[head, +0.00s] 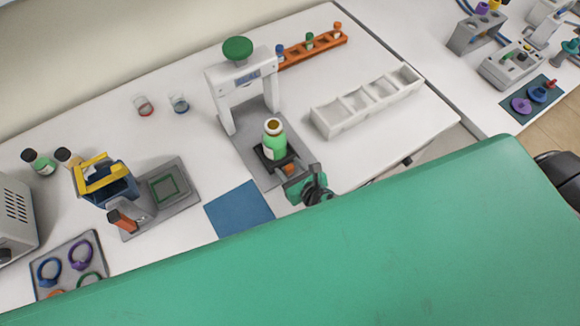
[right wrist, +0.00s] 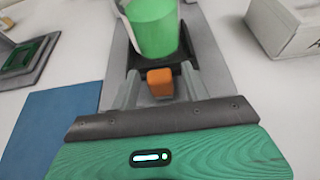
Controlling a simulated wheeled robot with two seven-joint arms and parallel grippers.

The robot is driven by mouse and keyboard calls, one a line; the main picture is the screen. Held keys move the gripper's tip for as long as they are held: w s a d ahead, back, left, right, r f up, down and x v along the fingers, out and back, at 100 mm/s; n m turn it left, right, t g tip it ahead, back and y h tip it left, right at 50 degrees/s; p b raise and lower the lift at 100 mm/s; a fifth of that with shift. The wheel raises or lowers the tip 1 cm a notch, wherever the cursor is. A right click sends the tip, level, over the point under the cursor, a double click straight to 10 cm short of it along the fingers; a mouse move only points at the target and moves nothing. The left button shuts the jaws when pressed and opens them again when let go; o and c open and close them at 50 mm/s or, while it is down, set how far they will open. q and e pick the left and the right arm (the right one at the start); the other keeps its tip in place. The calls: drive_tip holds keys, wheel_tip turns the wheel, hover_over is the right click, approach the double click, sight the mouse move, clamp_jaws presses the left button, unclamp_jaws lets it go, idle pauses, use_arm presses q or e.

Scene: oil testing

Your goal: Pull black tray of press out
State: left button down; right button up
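The white press (head: 215,95) with a green knob (head: 237,48) stands on a grey base at the middle of the table. Its black tray (head: 262,155) lies low at the front of the press, with a green bottle (head: 273,140) upright on it. The tray's orange handle (head: 289,168) points toward me. My right gripper (head: 294,181) is at the handle. In the right wrist view its fingers (right wrist: 160,92) stand on either side of the orange handle (right wrist: 160,83), with a gap on each side. The tray (right wrist: 184,82) and bottle (right wrist: 155,28) show beyond. My left gripper is not in view.
A blue mat (head: 240,210) lies left of the press base. A white compartment box (head: 335,118) and an orange rack (head: 312,47) are to the right. A grey device with a green square (head: 165,188) is at left. The table's front edge is close.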

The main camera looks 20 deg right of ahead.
drive_tip(key=shift+s, duration=0.35)
drive_tip(key=b+v, duration=0.4)
drive_tip(key=v, duration=0.7)
drive_tip(key=shift+s+d+r, duration=0.15)
drive_tip(key=shift+s+r, duration=0.05)
drive_tip(key=shift+s, duration=0.1)
drive_tip(key=shift+s+d+r, duration=0.15)
drive_tip(key=shift+s+r, duration=0.25)
drive_tip(key=shift+s, duration=0.2)
drive_tip(key=shift+f, duration=0.1)
